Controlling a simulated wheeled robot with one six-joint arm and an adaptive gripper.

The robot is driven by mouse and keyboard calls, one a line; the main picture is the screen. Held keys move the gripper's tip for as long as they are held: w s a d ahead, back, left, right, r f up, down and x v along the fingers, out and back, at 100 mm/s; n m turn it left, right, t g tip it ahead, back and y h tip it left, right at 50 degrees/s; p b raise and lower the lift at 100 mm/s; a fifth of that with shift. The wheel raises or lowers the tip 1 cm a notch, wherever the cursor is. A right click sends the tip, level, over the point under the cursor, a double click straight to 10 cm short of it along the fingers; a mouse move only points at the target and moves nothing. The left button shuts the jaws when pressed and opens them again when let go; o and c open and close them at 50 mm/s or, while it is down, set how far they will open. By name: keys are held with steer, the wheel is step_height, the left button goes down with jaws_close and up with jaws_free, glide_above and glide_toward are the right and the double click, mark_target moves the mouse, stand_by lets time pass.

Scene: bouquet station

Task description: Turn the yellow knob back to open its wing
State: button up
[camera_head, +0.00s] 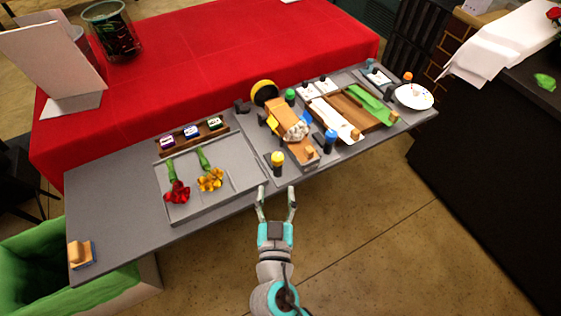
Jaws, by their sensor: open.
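The yellow knob (277,158) sits on top of a dark post near the front edge of the grey bench, left of a wooden block assembly (290,122). My gripper (276,191) is open and empty, its two fingers pointing toward the bench just in front of the yellow knob, apart from it. Small yellow and blue pieces flank the wooden assembly; I cannot tell which is the knob's wing or how far it is turned.
A blue knob (331,136) stands to the right and a green knob (290,95) behind. A grey tray (230,180) with red and yellow flowers lies left. A plate (414,96) and boards (352,112) lie right. Floor in front is clear.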

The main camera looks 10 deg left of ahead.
mark_target(277, 162)
steer(key=shift+m+h, duration=0.7)
steer(key=shift+h, duration=0.2)
steer(key=w, duration=0.3)
steer(key=w+r, duration=0.1)
steer(key=w, duration=0.6)
steer(key=shift+w+a+r, duration=0.15)
steer(key=shift+w+a, duration=0.05)
steer(key=shift+a, duration=0.1)
jaws_close()
